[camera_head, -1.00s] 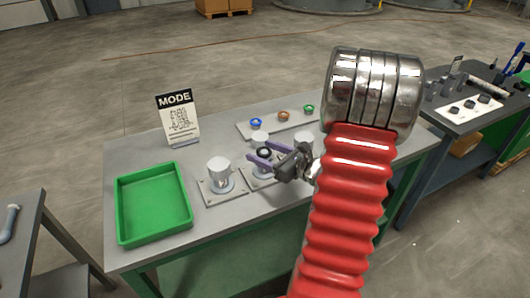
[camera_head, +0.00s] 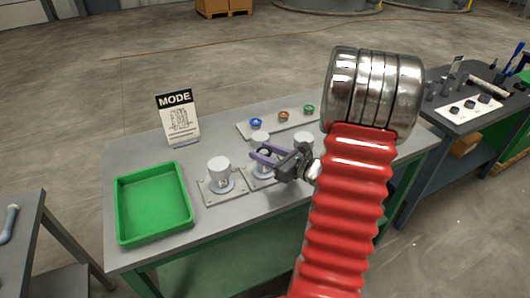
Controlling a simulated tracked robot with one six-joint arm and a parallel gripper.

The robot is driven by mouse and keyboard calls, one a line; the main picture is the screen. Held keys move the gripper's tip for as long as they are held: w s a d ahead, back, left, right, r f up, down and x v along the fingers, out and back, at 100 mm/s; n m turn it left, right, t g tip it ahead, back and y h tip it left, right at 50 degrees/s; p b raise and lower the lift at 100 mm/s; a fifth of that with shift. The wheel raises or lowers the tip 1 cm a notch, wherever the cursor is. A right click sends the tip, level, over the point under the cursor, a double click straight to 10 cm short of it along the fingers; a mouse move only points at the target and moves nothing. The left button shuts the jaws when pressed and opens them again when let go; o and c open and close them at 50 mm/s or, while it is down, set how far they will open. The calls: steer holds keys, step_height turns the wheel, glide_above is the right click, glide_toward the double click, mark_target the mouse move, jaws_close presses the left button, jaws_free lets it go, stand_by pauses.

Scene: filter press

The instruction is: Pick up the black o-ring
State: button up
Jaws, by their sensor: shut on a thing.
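The black o-ring (camera_head: 264,153) is small and dark, above the middle of the table beside the middle white cylinder (camera_head: 262,139). My gripper (camera_head: 259,155) reaches in from the right with its purple fingers shut on the o-ring. The fingers hide part of the ring and the post below it. I cannot tell whether the ring is lifted clear of its post.
A white post on a plate (camera_head: 219,170) stands left of my gripper. An empty green tray (camera_head: 152,204) and a MODE sign (camera_head: 177,118) are further left. A plate behind holds blue (camera_head: 256,123), brown (camera_head: 283,115) and green (camera_head: 308,109) rings.

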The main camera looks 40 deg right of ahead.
steer(key=shift+r, duration=0.1)
steer(key=shift+r, duration=4.95)
